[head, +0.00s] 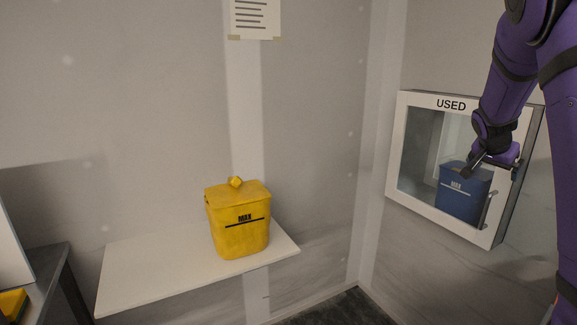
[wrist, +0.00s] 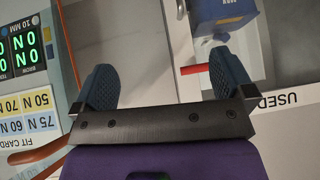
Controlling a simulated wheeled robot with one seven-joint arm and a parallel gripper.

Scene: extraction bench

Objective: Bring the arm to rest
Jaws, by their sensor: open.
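My gripper (head: 481,165) is at the right in the head view, at the end of my purple arm, in front of the wall cabinet marked USED (head: 398,150). In the wrist view my gripper (wrist: 160,82) has its two blue ribbed fingertips wide apart with nothing held between them. A blue bin (head: 462,200) is seen at the cabinet, partly behind my gripper. It also shows at the top right of the wrist view (wrist: 222,12), beyond the right fingertip.
A yellow lidded bin (head: 238,225) marked MAX stands on a white wall shelf (head: 150,275). A dark bench (head: 50,285) with a yellow object (head: 12,304) is at the left edge. A printed panel (wrist: 25,80) is close at left in the wrist view.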

